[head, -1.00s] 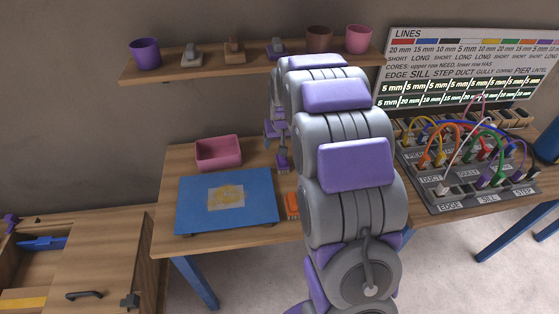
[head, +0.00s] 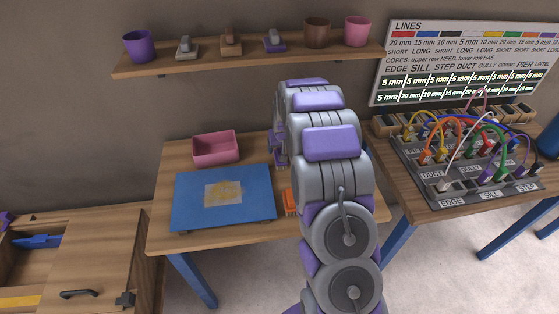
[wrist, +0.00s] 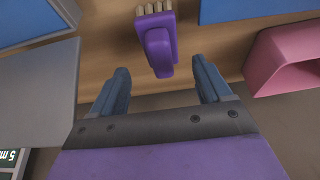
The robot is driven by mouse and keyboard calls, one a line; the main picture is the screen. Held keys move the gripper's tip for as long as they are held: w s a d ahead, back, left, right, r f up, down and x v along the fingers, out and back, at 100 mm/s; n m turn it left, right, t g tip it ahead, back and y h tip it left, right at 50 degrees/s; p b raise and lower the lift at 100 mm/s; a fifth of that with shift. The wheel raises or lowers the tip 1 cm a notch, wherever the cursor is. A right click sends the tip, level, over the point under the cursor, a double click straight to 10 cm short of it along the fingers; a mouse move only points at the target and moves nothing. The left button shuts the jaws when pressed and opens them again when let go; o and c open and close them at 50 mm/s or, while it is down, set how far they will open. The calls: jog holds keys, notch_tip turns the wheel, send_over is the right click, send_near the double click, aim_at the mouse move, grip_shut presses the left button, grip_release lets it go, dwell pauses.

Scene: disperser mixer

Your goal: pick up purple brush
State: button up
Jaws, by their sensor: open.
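In the wrist view, the purple brush (wrist: 160,48) lies on the wooden table, its purple handle pointing toward my gripper and its pale bristles at the top edge. My gripper (wrist: 160,76) is open, with one blue-grey finger on each side of the line of the handle. The handle's end shows between the fingertips; I see no contact, and the height gap is hard to judge. In the head view, my arm hides the brush and most of my gripper.
A pink bin (head: 215,149) and a blue mat (head: 222,203) are on the table, with an orange brush (head: 290,202) beside the mat. A shelf (head: 240,58) holds cups and small tools. A cable board (head: 465,160) stands to the right.

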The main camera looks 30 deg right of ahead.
aim_at(280, 151)
jog(key=shift+w+d+f, duration=0.15)
jog(key=shift+d+f, duration=0.25)
jog(key=shift+f, duration=0.15)
jog(key=f, duration=0.1)
jog(key=w+a+f+b, duration=0.1)
jog(key=f, duration=0.2)
jog(key=shift+w+a+b, duration=0.15)
jog(key=shift+w+b, duration=0.05)
jog(key=shift+b, duration=0.2)
jog(key=shift+d, duration=0.2)
jog(key=shift+c, duration=0.2)
jog(key=shift+d, duration=0.35)
jog(key=c, duration=0.4)
jog(key=shift+a, duration=0.35)
jog(key=c, duration=0.7)
